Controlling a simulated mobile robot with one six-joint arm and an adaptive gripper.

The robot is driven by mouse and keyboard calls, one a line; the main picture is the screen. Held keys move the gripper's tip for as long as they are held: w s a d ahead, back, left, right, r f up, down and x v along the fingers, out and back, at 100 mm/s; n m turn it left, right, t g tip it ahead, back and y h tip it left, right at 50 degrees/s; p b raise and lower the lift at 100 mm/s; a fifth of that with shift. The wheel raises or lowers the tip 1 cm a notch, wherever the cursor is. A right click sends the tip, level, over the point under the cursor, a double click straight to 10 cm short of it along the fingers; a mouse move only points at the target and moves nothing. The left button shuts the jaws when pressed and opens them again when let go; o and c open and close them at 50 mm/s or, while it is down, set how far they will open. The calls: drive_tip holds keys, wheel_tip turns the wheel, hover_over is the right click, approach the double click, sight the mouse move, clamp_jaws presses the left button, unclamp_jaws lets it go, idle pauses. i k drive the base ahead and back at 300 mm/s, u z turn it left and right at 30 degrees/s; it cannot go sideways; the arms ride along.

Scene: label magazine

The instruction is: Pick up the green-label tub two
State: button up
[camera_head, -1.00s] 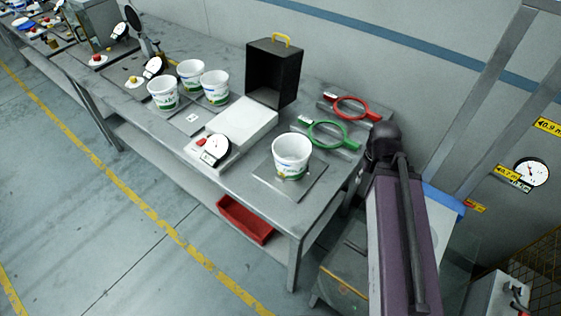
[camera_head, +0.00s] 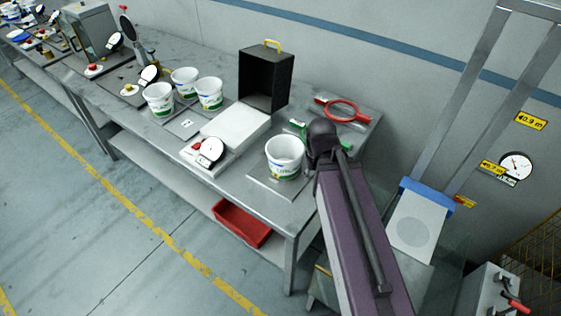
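Several white tubs with green on their labels stand upright on the bench. One tub (camera_head: 284,157) stands alone on a thin plate near the bench's right end. A front-left tub (camera_head: 159,99), a rear tub (camera_head: 184,82) and a right tub (camera_head: 208,93) stand in a group farther left on another plate. I cannot read which one is tub two. My arm's purple link and dark rounded joint show just right of the lone tub, with no clear gap in the picture. My gripper's fingers do not show.
A black open box (camera_head: 266,78) with a yellow handle stands behind a white scale (camera_head: 232,125) with a round dial. A red ring tool (camera_head: 343,110) lies at the back right. A green-handled tool (camera_head: 297,130) is mostly hidden by my arm. A red bin (camera_head: 241,223) sits below.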

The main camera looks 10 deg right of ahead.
sight(285, 153)
drive_tip(key=u, duration=0.15)
drive_tip(key=k, duration=1.5)
drive_tip(key=z, duration=0.7)
drive_tip(key=i, duration=1)
drive_tip(key=z, duration=0.1)
